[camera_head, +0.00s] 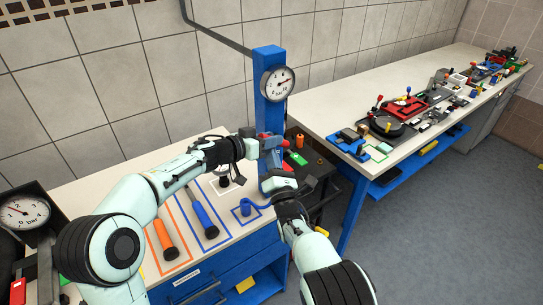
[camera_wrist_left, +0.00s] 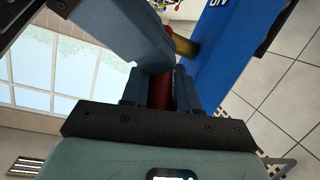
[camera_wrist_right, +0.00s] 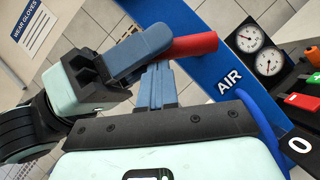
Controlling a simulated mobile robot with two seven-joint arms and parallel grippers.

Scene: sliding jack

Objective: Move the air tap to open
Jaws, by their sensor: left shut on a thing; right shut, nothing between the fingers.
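The air tap is on the blue column (camera_head: 270,95), beside the AIR label (camera_wrist_right: 229,82). Its red handle (camera_wrist_right: 192,46) sticks out in the right wrist view. My left gripper (camera_head: 268,143) is shut on this handle; in the left wrist view red (camera_wrist_left: 161,92) shows between the fingers, with a brass part (camera_wrist_left: 186,46) of the tap beyond. My right gripper (camera_wrist_right: 158,72) is shut and empty, close below the handle and the left fingers. In the head view it sits in front of the column (camera_head: 284,187). The tap's body is mostly hidden by my grippers.
A round pressure gauge (camera_head: 278,83) is on the column. Blue and orange-handled tools (camera_head: 203,216) lie on that bench. A black trolley with coloured items (camera_head: 308,160) stands behind. A long bench (camera_head: 330,112) runs right.

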